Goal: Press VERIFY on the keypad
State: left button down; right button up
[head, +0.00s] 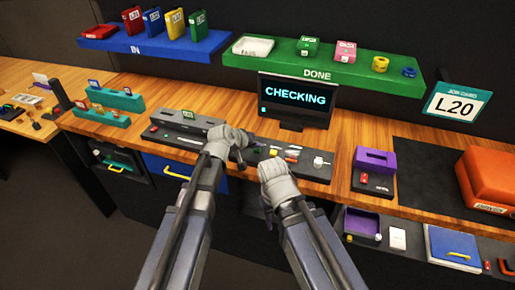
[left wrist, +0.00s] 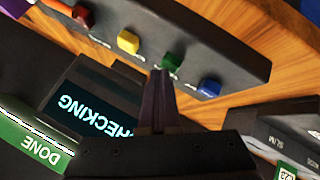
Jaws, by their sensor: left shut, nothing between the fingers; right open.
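The keypad (head: 310,172) is a dark sloped panel on the wooden bench below the screen. In the left wrist view it shows upside down (left wrist: 240,72), with a red button (left wrist: 83,14), a yellow button (left wrist: 128,41), a green button (left wrist: 173,60) and a blue button (left wrist: 209,87). The button labels are too small to read. My left gripper (left wrist: 160,72) is shut and empty, its tips close to the green button; contact cannot be told. In the head view the left gripper (head: 242,152) covers the panel's left end. My right gripper (head: 268,163) is open, low in front of the panel.
The screen (head: 295,98) reads CHECKING. A grey device (head: 180,125) stands left of the keypad, a purple box (head: 374,160) to the right. A green DONE shelf (head: 325,66) and a blue IN shelf (head: 150,45) hang behind. An orange case (head: 488,178) sits far right.

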aim_at(256, 153)
pick_arm(q)
jog(key=shift+r+p, duration=0.75)
jog(key=shift+r, duration=0.1)
notch_tip(256, 153, up, 5)
jog(key=p, duration=0.5)
dwell(0.5)
jog(key=s+a+f+m+g+y, duration=0.2)
jog(key=s, duration=0.6)
jog(key=s+a+f+m+g+y, duration=0.1)
jog(key=s+f+g+y, duration=0.1)
jog(key=s, duration=0.7)
jog(key=s+a+f+m+g+y, duration=0.2)
jog(key=s+g, duration=0.1)
jog(key=s, duration=0.5)
jog(key=shift+s+a+f+m+g+y, duration=0.3)
jog(key=shift+s+g+y, duration=0.05)
jog(key=shift+g+y, duration=0.05)
